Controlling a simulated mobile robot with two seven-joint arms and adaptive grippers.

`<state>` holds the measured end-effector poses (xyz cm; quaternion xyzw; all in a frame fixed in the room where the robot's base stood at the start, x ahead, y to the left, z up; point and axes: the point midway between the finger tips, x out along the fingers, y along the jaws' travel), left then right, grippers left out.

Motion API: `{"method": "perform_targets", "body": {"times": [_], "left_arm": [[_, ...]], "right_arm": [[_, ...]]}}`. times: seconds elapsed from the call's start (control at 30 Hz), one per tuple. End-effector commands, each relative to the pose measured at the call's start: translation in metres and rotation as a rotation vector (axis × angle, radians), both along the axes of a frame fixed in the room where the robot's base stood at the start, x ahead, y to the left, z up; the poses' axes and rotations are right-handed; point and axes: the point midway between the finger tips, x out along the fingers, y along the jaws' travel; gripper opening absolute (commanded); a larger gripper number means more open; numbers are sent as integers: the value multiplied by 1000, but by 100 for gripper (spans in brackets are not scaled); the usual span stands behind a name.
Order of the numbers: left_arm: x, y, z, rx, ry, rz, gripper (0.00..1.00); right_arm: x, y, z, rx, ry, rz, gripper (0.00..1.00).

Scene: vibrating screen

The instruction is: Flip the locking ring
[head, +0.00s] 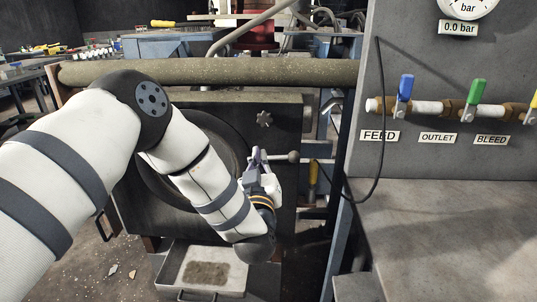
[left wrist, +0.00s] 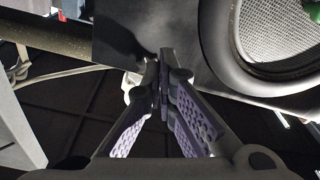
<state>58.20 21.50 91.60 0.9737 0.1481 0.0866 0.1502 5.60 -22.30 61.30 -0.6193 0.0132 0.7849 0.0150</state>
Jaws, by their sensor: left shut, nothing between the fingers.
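The locking ring is most likely the large dark round rim (head: 160,188) on the front of the dark square panel (head: 285,112). My left arm hides much of it in the head view. In the left wrist view a grey curved rim (left wrist: 238,68) surrounds a mesh disc (left wrist: 275,45) at the upper right. My left gripper (head: 256,156) is at the panel's right side, right of the ring, with its fingers shut and empty. Its fingertips (left wrist: 165,60) show close together in the left wrist view. A short rod with a ball knob (head: 294,157) sticks out beside the gripper; contact cannot be told.
A thick pipe (head: 215,72) crosses above. A metal tray (head: 232,282) lies below. A grey panel with feed, outlet and bleed valves (head: 440,107) and a bench (head: 440,225) fill the right.

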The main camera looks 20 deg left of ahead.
Motion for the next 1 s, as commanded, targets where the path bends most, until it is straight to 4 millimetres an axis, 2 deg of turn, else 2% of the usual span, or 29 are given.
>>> {"method": "perform_targets", "body": {"times": [0.27,0.3,0.4,0.5,1.0], "left_arm": [[57,20,1,1,5,1,0],[61,19,-6,2,12,-2,0],[67,15,-22,2,13,-2,0],[72,13,-29,1,9,-2,0],[76,11,-32,4,7,-3,0]], "right_arm": [[-12,0,-12,0,41,0,40],[-14,0,-14,0,48,0,40],[-18,0,-19,0,64,2,40],[-21,0,-21,-1,72,2,40],[-22,0,-23,0,78,3,40]]}}
